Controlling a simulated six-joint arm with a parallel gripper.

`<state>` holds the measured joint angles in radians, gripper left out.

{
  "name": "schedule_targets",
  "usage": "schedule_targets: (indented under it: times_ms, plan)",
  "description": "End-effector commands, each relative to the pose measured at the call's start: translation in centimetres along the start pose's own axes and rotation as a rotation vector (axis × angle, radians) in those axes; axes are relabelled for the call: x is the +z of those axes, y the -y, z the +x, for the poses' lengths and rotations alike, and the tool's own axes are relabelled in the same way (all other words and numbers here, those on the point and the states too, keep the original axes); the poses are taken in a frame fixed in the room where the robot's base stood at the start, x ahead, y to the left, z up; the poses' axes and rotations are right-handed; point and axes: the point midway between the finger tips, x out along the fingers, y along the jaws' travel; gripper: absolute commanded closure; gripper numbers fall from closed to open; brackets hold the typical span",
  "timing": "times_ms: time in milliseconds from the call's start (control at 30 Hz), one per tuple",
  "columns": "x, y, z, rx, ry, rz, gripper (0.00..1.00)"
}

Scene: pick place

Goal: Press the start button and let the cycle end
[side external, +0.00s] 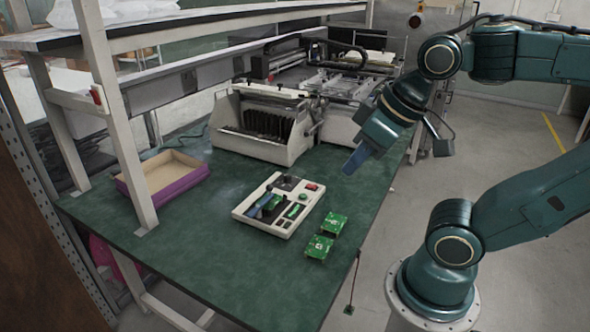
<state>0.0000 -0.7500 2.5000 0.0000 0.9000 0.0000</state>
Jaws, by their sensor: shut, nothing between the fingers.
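A white test fixture (250,213) lies on the green bench top. A small red button (311,187) shows at its upper right corner; I cannot read any label, so I cannot tell whether this is the start button. Green parts and a dark blue piece sit in the fixture's recesses. My gripper (352,165) is shut and empty, with its blue fingers pointing down and left. It is up and to the right of the fixture in the picture, apart from the button.
Two green circuit boards (327,235) lie right of the fixture. A purple-sided open tray (166,190) is at the left. A white slotted machine (262,125) stands behind. A shelf post (118,120) rises at the left. The front of the bench is clear.

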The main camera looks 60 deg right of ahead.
Motion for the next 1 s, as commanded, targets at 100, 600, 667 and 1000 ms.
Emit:
schedule_targets:
  times_ms: [100,600,667,1000]
  plan:
    - [0.0,0.0,0.0,0.0,0.0,0.0,1.0]
    - [-0.7,-0.2,0.4,0.004,-0.004,0.019,1.0]
    - [-1.1,-0.3,0.6,0.007,-0.006,0.03,1.0]
    - [-5.0,-1.9,3.5,0.027,-0.038,0.15,1.0]
